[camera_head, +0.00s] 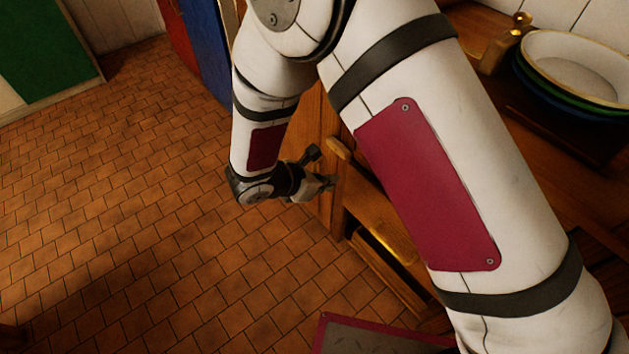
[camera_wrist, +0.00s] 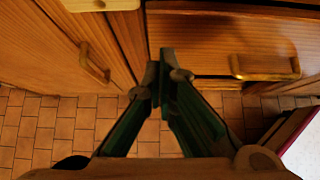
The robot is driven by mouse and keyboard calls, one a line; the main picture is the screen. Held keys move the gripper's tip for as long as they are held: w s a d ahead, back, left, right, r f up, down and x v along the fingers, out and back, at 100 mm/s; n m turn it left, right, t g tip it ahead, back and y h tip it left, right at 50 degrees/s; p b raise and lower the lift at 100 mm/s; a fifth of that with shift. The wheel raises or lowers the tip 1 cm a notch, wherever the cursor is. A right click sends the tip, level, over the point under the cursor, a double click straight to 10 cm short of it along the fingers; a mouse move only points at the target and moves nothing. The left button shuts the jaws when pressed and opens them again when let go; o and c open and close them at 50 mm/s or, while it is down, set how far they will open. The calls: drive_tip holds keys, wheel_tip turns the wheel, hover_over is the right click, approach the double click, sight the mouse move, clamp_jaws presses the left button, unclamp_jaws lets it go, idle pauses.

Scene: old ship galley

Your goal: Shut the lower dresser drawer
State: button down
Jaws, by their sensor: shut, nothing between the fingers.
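My gripper (camera_head: 326,184) is shut and empty, low in front of the wooden dresser in the head view. In the wrist view its dark green fingers (camera_wrist: 160,72) meet near the left edge of a wooden drawer front (camera_wrist: 210,48). This looks like the lower drawer; its brass-coloured handle (camera_wrist: 265,67) is right of the fingertips. I cannot tell whether the fingers touch the wood. In the head view, the dresser's drawer area (camera_head: 385,232) is partly hidden behind my arm, so how far the drawer stands out is unclear.
A cabinet door with a handle (camera_wrist: 95,62) is left of the fingers. Stacked bowls (camera_head: 575,70) stand on the top at the right. The tiled floor (camera_head: 130,200) at left is clear.

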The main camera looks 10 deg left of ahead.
sight(352, 168)
drive_tip(key=shift+w+d+f+b, duration=0.1)
drive_tip(key=shift+w+d+b, duration=0.05)
drive_tip(key=shift+w+d, duration=0.65)
drive_tip(key=shift+w+d+b, duration=0.15)
drive_tip(key=shift+w+d, duration=0.4)
drive_tip(key=shift+w, duration=0.3)
drive_tip(key=shift+w+d+b, duration=0.3)
drive_tip(key=shift+w+d, duration=0.55)
drive_tip(key=shift+w, duration=0.25)
